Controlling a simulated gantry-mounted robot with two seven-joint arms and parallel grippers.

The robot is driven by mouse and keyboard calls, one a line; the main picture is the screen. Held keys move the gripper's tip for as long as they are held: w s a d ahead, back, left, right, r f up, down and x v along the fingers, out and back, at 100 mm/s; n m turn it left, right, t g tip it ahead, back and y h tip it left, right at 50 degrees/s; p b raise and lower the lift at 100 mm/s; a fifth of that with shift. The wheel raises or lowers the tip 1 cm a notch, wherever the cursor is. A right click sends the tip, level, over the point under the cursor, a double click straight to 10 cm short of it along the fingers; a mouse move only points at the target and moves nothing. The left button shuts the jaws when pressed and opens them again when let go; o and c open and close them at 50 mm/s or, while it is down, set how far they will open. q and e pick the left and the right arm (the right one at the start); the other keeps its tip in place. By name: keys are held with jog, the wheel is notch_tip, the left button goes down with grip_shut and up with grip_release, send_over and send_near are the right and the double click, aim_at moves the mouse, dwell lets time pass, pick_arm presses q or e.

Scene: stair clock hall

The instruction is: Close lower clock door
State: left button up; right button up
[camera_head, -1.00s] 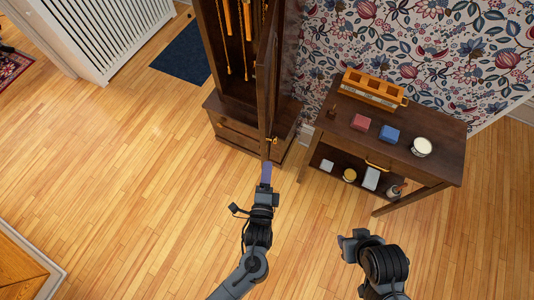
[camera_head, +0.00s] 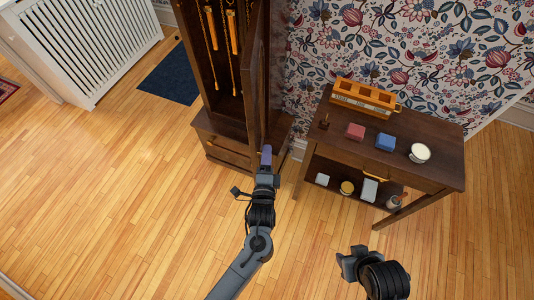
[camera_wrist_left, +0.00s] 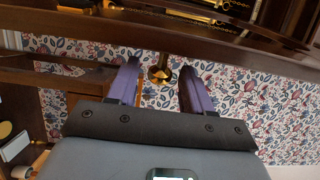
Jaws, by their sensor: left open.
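The tall dark-wood clock (camera_head: 215,75) stands with its front door (camera_head: 259,80) swung open, seen nearly edge-on in the head view. Weights and chains show inside the case. My left gripper (camera_head: 266,156) is at the door's lower free end. In the left wrist view a brass knob (camera_wrist_left: 160,70) lies between the spread purple fingers of my left gripper (camera_wrist_left: 160,88), with the dark door wood (camera_wrist_left: 150,28) beyond. I cannot tell whether the fingers touch the knob. My right gripper (camera_head: 352,262) is low at the right, away from the clock; its jaws are unclear.
A blue mat (camera_head: 172,76) lies left. The floor in front is clear.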

pick_arm(q)
jog(key=shift+w, duration=0.8)
grip_shut()
